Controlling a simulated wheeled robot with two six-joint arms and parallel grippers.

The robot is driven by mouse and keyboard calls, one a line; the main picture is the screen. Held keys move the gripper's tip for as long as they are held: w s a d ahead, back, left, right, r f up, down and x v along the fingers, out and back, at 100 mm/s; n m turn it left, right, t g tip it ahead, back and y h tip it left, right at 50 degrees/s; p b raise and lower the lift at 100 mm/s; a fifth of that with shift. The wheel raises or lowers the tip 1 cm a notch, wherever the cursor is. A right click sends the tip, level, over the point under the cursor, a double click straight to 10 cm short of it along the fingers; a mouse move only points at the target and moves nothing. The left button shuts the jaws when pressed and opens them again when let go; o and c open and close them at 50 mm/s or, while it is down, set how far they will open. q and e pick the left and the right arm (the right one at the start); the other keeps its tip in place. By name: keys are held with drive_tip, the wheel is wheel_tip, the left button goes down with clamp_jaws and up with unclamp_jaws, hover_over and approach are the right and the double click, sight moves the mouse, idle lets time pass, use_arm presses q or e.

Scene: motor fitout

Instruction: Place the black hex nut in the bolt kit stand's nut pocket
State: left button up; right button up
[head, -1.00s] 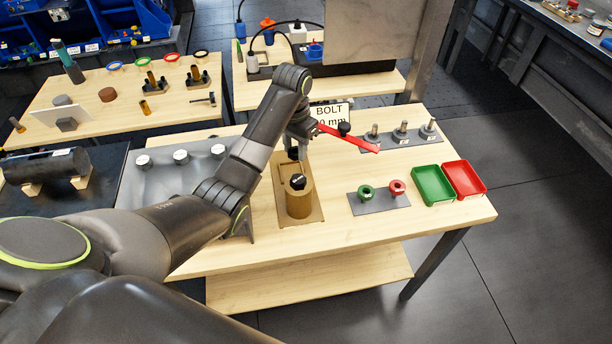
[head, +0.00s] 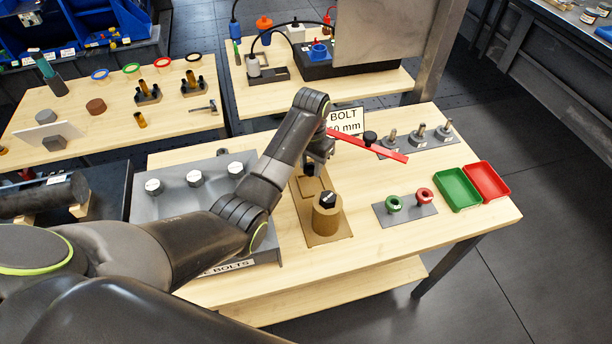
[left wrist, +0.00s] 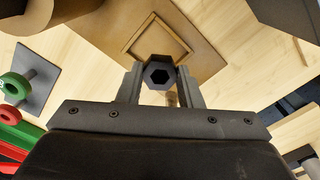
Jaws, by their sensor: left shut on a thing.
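My left gripper (head: 315,160) is shut on the black hex nut (left wrist: 159,74), which sits between the fingertips with its hole visible in the left wrist view. The wooden bolt kit stand (head: 338,236) lies on the table, with a tan cylinder (head: 326,220) holding a black-headed bolt (head: 328,198) at its near end. The square nut pocket (left wrist: 150,38) at its far end looks empty where it shows in the left wrist view. The nut appears over the pocket's edge, but its height cannot be told. In the head view the gripper partly hides the pocket.
A red bar (head: 365,146) with a black knob lies behind and right of the gripper, near a bolt-length sign (head: 345,120). A grey plate with green and red rings (head: 405,212) and green and red trays (head: 457,190) are at right. A grey bolt rack (head: 185,205) is at left.

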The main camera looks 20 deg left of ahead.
sight(311, 186)
use_arm(q)
drive_tip(key=shift+d+f, duration=0.2)
drive_tip(key=shift+f, duration=0.25)
drive_tip(key=shift+d+f, duration=0.2)
drive_tip(key=shift+f, duration=0.25)
drive_tip(key=f, duration=0.3)
drive_tip(key=shift+a+f, duration=0.1)
drive_tip(key=shift+a, duration=0.15)
drive_tip(key=shift+f, duration=0.45)
drive_tip(key=o, duration=0.7)
drive_tip(key=shift+f, duration=0.1)
drive_tip(key=shift+o, duration=0.2)
use_arm(e)
drive_tip(key=shift+s+r, duration=0.1)
drive_tip(key=shift+r, duration=0.15)
drive_tip(key=shift+d, duration=0.2)
